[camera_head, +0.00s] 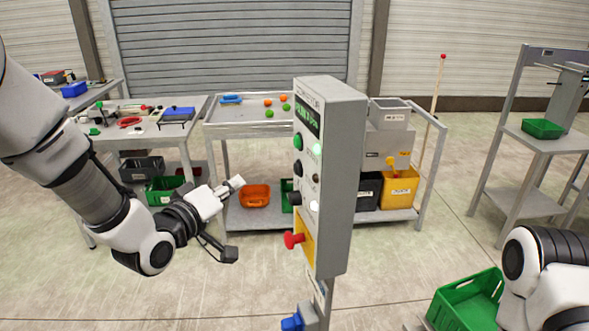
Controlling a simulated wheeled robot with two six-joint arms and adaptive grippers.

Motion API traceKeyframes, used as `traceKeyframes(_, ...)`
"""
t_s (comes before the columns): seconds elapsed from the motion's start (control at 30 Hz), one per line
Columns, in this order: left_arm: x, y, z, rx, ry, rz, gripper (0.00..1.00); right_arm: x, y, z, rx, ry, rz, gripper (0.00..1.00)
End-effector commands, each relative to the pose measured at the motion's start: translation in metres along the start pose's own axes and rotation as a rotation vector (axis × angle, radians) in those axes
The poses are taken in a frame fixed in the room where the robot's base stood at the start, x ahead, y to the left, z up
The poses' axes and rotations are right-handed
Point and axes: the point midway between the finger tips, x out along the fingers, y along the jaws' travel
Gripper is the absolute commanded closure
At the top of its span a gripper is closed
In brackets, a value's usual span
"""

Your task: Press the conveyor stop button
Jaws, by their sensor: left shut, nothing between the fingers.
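A grey control box (335,185) stands on a post in the middle, its button face turned left. On that face are a green button (298,142), a black button (297,168), a black knob (293,199) and a red mushroom button (293,240) on a yellow plate. The small labels are too blurred to tell which is the conveyor stop. My left gripper (236,184) is shut and empty, to the left of the box, its tip pointing toward the face with a visible gap. My right arm shows at the lower right; its gripper is out of view.
A grey cart (260,115) with small coloured balls stands behind the box. A workbench (140,130) with tools is at the back left. A green crate (470,302) lies near my right arm. A shelf (550,140) stands at the right.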

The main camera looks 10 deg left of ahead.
Motion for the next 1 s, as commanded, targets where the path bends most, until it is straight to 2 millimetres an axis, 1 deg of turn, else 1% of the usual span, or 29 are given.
traceKeyframes(0.03, -0.001, 0.006, -0.005, 0.003, 0.01, 0.011, 1.0, 0.0, 0.0, 0.0, 0.0, 0.0, 0.0, 0.6)
traceKeyframes(0.1, -0.002, 0.01, -0.009, 0.007, 0.017, 0.019, 1.0, 0.0, 0.0, 0.0, 0.0, 0.0, 0.0, 0.6)
traceKeyframes(0.4, -0.002, 0.011, -0.009, 0.008, 0.018, 0.019, 1.0, 0.0, 0.0, 0.0, 0.0, 0.0, 0.0, 0.6)
traceKeyframes(0.53, 0.002, 0.013, -0.007, 0.011, 0.017, 0.018, 1.0, 0.0, 0.0, 0.0, 0.0, 0.0, 0.0, 0.6)
traceKeyframes(0.67, 0.011, 0.02, 0.0, 0.014, 0.015, 0.017, 1.0, 0.0, 0.0, 0.0, 0.0, 0.0, 0.0, 0.6)
traceKeyframes(1.0, 0.045, 0.046, 0.025, 0.013, 0.016, 0.018, 1.0, -0.005, 0.0, 0.0, 0.0, 0.0, 0.0, 0.6)
